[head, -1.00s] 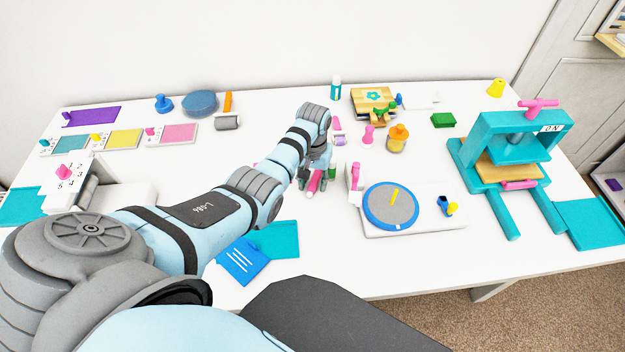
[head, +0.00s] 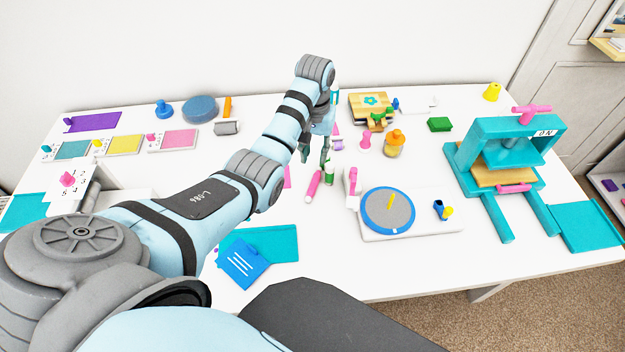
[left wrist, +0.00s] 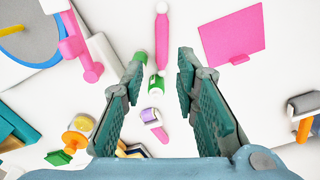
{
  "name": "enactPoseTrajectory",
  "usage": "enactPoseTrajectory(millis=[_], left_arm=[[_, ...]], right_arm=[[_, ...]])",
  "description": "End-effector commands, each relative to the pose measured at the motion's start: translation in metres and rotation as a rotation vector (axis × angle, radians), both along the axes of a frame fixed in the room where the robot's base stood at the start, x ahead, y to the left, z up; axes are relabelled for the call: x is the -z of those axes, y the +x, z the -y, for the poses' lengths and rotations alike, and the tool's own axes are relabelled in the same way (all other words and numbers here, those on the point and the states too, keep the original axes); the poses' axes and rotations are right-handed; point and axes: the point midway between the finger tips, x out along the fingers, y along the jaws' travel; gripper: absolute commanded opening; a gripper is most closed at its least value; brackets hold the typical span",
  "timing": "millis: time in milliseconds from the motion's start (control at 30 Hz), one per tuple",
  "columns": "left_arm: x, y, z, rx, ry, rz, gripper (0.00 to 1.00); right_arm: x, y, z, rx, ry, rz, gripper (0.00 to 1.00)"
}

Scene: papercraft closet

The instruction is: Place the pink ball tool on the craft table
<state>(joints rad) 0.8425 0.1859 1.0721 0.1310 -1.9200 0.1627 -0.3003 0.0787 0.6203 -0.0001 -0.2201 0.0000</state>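The pink ball tool (head: 313,184) lies on the white craft table (head: 330,270), left of the round turntable and close beside a small green bottle. In the left wrist view the tool (left wrist: 162,42) is a pink rod with white ball ends, lying beyond my fingertips and apart from them. My left gripper (head: 315,154) is raised above the table, behind the tool in the head view. In the left wrist view its two fingers (left wrist: 162,68) are spread, with nothing between them. My right gripper is not in view.
A green bottle (head: 329,172) and a purple-and-pink roller (left wrist: 152,120) lie near the tool. The blue turntable (head: 389,209) and teal press (head: 505,150) stand to the right. A blue card (head: 243,262) lies on a teal sheet. The table's front middle is clear.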

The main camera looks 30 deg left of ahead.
Motion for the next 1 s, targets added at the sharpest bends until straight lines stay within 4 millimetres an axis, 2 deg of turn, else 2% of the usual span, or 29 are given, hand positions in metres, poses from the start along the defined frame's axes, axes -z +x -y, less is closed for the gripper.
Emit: enactPoseTrajectory(millis=[100, 200, 367, 600, 833, 1000], left_arm=[[0.035, -0.002, 0.001, 0.001, -0.002, -0.006, 0.28], [0.060, -0.001, 0.000, 0.001, -0.001, -0.004, 0.28], [0.081, -0.001, 0.000, 0.001, -0.001, -0.002, 0.28], [0.125, -0.003, -0.003, 0.000, -0.001, -0.002, 0.28], [0.127, -0.002, -0.003, 0.001, 0.000, 0.000, 0.28], [0.127, -0.002, -0.003, 0.001, 0.000, 0.000, 0.02]], right_arm=[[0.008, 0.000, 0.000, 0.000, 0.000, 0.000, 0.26], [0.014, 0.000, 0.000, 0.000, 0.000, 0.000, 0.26], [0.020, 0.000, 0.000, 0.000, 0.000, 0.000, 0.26], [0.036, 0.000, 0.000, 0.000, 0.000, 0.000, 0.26], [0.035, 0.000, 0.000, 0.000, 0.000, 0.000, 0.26], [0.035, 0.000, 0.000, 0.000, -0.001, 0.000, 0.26]])
